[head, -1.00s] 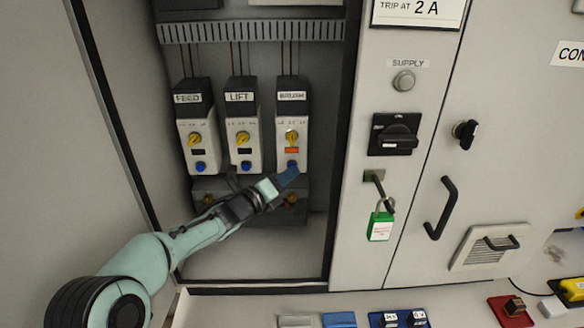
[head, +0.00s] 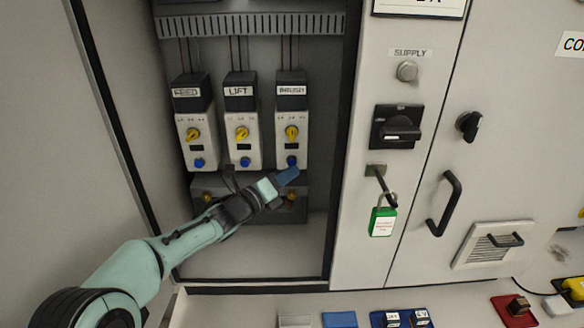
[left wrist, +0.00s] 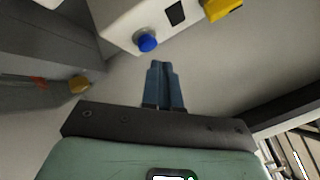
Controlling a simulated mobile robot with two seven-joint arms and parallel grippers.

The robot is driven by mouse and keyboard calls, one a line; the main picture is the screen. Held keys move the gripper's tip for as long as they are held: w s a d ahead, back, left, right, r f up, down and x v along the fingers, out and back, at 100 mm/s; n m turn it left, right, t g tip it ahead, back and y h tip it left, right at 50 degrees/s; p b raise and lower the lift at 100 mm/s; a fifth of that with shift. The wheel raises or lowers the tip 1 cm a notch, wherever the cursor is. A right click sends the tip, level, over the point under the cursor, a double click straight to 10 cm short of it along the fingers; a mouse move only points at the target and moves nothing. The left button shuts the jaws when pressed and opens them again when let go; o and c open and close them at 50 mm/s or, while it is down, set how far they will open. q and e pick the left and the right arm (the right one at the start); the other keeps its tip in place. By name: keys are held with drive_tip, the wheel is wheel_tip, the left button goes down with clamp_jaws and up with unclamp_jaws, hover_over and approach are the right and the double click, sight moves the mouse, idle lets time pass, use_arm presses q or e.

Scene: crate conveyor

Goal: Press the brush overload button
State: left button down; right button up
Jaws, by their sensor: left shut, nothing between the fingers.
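The brush overload (head: 290,120) is the rightmost of three modules in the open cabinet. It has a black top labelled BRUSH, a yellow knob (head: 292,133), a dark window (head: 292,148) and a blue button (head: 292,161) at its lower end. My left gripper (head: 290,174) is shut and empty, its blue fingertips just below that button in the head view. In the left wrist view, a blue button (left wrist: 147,42) stands beyond and slightly left of the fingertips (left wrist: 162,64), with a visible gap in the picture. My right gripper is not in view.
The FEED (head: 197,125) and LIFT (head: 241,125) modules stand to the left with similar blue buttons. A grey rail with terminals (head: 250,206) lies below. The cabinet's right post carries a black switch (head: 396,127) and a green padlock (head: 383,222).

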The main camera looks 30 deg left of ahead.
use_arm(q)
drive_tip(key=shift+s+d+b, duration=0.45)
drive_tip(key=shift+s+b, duration=0.25)
drive_tip(key=shift+s+d+b, duration=0.4)
drive_tip(key=shift+s+b, duration=0.3)
drive_tip(key=shift+s, duration=0.05)
drive_tip(key=shift+s+d+b, duration=0.45)
drive_tip(key=shift+s+b, duration=0.25)
drive_tip(key=shift+f, duration=0.1)
